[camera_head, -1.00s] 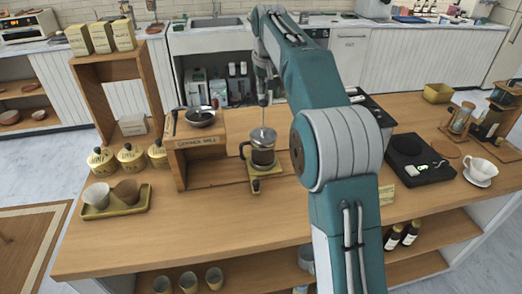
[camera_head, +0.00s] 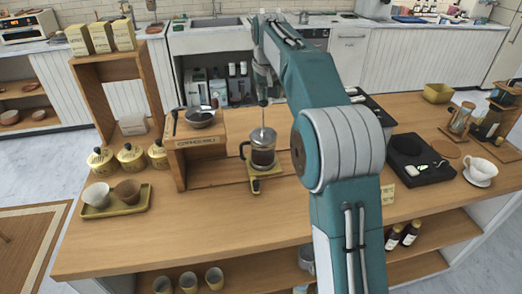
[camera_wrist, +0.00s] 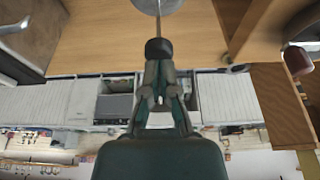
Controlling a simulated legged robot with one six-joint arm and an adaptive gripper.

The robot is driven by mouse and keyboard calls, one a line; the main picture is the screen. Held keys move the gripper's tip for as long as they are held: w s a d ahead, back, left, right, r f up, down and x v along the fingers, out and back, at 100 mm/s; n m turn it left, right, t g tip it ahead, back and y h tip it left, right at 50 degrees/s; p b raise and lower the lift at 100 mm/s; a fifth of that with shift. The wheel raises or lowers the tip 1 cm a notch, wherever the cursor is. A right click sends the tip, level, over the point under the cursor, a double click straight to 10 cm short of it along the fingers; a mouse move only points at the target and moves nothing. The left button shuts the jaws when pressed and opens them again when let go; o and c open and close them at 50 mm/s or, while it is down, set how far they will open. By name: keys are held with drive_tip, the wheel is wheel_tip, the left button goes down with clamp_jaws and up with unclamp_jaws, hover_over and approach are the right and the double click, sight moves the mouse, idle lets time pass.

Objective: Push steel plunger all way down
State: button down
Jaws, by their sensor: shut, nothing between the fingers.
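The French press (camera_head: 263,155) is a glass jar with a steel lid and a dark handle on its left. It stands upright on a small yellow stand (camera_head: 268,186) on the wooden cart. Its thin steel plunger rod rises well above the lid to a black knob (camera_head: 263,103). My gripper (camera_head: 263,94) is above the press, pointing down. In the wrist view my gripper (camera_wrist: 158,70) is shut, its fingertips close together at the black knob (camera_wrist: 158,48). They appear to touch its top, not wrap around it. The steel lid (camera_wrist: 155,5) is partly cut off.
A wooden coffee-mill box (camera_head: 198,160) with a small pan (camera_head: 200,117) on it stands just left of the press. A yellow tray with cups (camera_head: 115,211) is at the left, a black scale (camera_head: 420,165) at the right.

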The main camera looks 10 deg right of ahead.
drive_tip(key=shift+f, duration=3.9)
idle(0.6)
drive_tip(key=shift+r, duration=4.05)
